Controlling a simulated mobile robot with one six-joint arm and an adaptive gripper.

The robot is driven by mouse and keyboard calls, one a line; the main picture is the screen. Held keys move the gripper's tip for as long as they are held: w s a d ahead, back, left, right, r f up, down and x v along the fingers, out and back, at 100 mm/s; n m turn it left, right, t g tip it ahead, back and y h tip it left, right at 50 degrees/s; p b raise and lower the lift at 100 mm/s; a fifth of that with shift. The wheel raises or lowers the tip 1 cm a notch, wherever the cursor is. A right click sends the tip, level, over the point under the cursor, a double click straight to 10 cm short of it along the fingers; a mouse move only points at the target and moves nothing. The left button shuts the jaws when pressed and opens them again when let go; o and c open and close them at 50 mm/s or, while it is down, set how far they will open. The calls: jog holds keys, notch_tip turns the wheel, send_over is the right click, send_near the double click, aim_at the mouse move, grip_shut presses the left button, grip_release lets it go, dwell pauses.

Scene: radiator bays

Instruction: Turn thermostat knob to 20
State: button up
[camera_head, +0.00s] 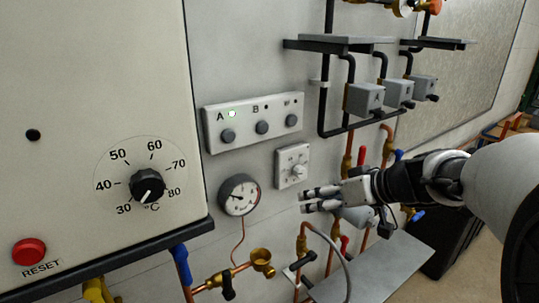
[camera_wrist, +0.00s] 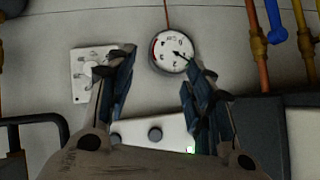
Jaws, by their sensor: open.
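The small white square plate with a round white knob (camera_head: 298,170) is on the wall, right of the gauge. Its scale marks are too small to read. My gripper (camera_head: 306,200) is open and empty, just below and right of this plate in the head view, apart from the knob. In the wrist view, which shows the wall upside down, the plate (camera_wrist: 78,72) is at the left. The left finger covers its right part and much of the knob. The open fingers (camera_wrist: 158,70) straddle the space between plate and gauge.
A pressure gauge (camera_head: 238,194) is left of the plate, also in the wrist view (camera_wrist: 171,52). A panel with buttons A and B (camera_head: 250,124) is above, its lamp at A green. A boiler panel (camera_head: 90,90) has a black 30–80 °C dial (camera_head: 147,186). Pipes and valves lie below.

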jog(key=w+d+t, duration=0.3)
jog(key=w+d, duration=0.6)
jog(key=d, duration=0.1)
jog(key=p, duration=0.1)
send_near(302, 172)
jog(key=shift+t, duration=0.3)
jog(key=x, duration=0.9)
jog(key=shift+a+f, duration=0.15)
jog(key=shift+f, duration=0.2)
jog(key=c, duration=1.1)
jog(key=shift+o, duration=0.2)
